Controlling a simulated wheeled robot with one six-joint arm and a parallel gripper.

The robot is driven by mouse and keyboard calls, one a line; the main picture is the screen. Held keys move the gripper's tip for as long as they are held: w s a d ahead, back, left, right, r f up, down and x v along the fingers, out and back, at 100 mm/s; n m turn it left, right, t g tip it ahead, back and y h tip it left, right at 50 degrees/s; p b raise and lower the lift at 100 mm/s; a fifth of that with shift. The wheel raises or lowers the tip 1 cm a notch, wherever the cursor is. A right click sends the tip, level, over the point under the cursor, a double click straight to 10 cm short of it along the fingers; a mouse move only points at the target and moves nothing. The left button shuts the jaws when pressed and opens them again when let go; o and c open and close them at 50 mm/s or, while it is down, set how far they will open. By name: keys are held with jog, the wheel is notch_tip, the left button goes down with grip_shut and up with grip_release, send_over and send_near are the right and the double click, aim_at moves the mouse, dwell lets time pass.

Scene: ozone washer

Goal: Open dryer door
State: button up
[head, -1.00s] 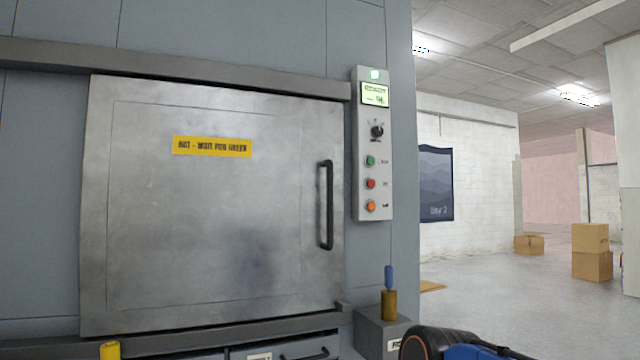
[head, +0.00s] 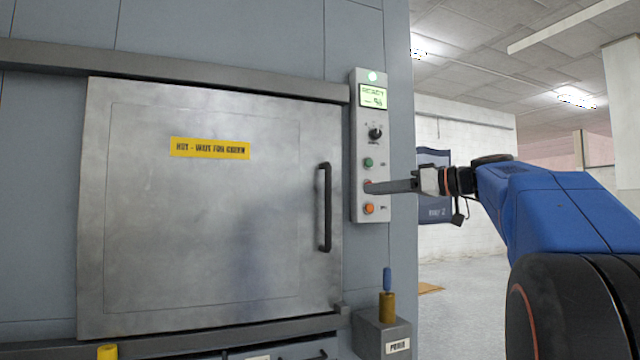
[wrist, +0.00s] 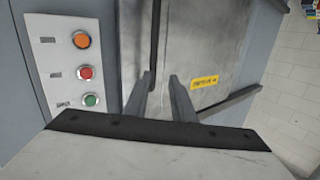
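The dryer door (head: 215,215) is a large grey metal panel and looks shut in the head view. Its dark vertical handle (head: 324,207) is on the door's right side. My gripper (head: 371,187) reaches in from the right, its tips in front of the control panel, right of the handle and apart from it. In the wrist view my gripper (wrist: 161,79) is open, with a gap between its fingers and nothing in it. The handle (wrist: 156,40) shows just beyond the fingertips, and the door (wrist: 185,50) lies behind them.
The control panel (head: 357,205) has a green lamp, a lit screen, a knob and coloured buttons; my gripper partly covers it. A grey box (head: 372,333) with a blue-tipped brass post stands below. A ledge (head: 200,342) runs under the door.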

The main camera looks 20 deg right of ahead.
jog(key=w+a+r, duration=0.1)
jog(key=w+a, duration=0.2)
jog(key=w, duration=0.4)
jog(key=w+a+r, duration=0.1)
jog(key=w+a, duration=0.3)
jog(key=w, duration=0.3)
jog(key=shift+w+a+r+n+t, duration=0.15)
jog(key=shift+a+r+n+t, duration=0.15)
jog(key=shift+r+n+t, duration=0.1)
grip_shut()
